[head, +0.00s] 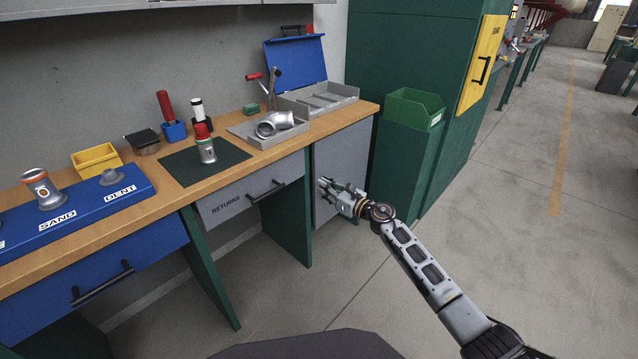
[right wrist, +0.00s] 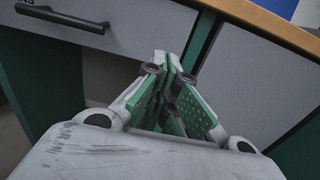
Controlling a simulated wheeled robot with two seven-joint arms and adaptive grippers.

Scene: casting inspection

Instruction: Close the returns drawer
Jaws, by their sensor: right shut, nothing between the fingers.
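The returns drawer (head: 232,197) is the grey front marked RETURNS under the wooden bench, with a black bar handle (head: 266,191). Its front looks flush or nearly flush with the bench, and no drawer interior shows. Its front and handle also show at the upper left of the right wrist view (right wrist: 130,30). My right gripper (head: 322,186) is shut and empty, in front of the grey cabinet door to the right of the drawer. Its closed fingers (right wrist: 172,62) point toward the green bench leg beside the drawer. It appears apart from the handle. My left gripper is out of view.
The wooden bench top (head: 222,177) carries a dark mat, a grey tray with a pipe fitting and a blue board with castings. A blue drawer (head: 100,275) is at the left. A green bin (head: 414,108) stands right of the bench. The floor to the right is clear.

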